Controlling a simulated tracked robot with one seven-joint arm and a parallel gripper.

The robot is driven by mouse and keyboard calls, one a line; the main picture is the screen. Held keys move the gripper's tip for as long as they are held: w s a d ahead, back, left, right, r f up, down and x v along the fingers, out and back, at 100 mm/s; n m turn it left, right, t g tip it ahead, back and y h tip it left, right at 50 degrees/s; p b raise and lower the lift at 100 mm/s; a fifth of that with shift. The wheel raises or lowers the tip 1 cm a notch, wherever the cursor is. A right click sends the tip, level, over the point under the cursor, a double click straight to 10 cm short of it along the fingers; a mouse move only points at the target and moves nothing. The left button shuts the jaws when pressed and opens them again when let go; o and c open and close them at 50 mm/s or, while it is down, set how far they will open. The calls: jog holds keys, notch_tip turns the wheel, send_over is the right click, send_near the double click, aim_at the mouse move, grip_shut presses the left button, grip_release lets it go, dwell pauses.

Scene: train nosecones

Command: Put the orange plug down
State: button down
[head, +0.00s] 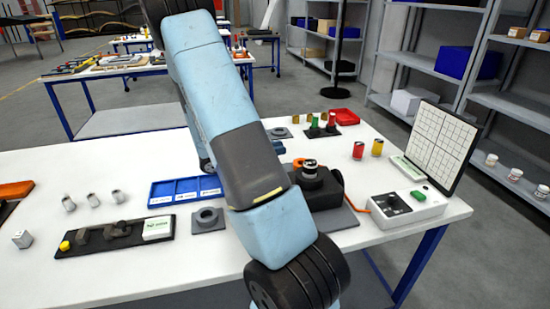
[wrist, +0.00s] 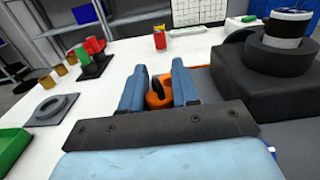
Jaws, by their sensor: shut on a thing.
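In the wrist view, the orange plug (wrist: 157,95) sits between the two blue fingers of my gripper (wrist: 158,88), which is shut on it. A dark rounded part shows at the plug's top. My gripper is over the white table (wrist: 125,72), just left of a black block-shaped device (wrist: 262,85) with a ring and a black-and-white cylinder on top. In the head view my arm hides the gripper; a small orange patch (head: 298,162) shows beside the black device (head: 328,192). I cannot tell whether the plug touches the table.
A black stand with red and green plugs (wrist: 93,60) and a grey ring plate (wrist: 50,110) are to the left. A white tester box (head: 408,207) and an upright grid board (head: 442,147) are at the right. A blue tray (head: 170,190) lies left.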

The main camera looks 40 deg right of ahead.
jog(key=shift+w+d+f, duration=0.15)
jog(key=shift+f, duration=1.6)
jog(key=c, duration=0.8)
grip_release()
jog(key=shift+c, duration=0.2)
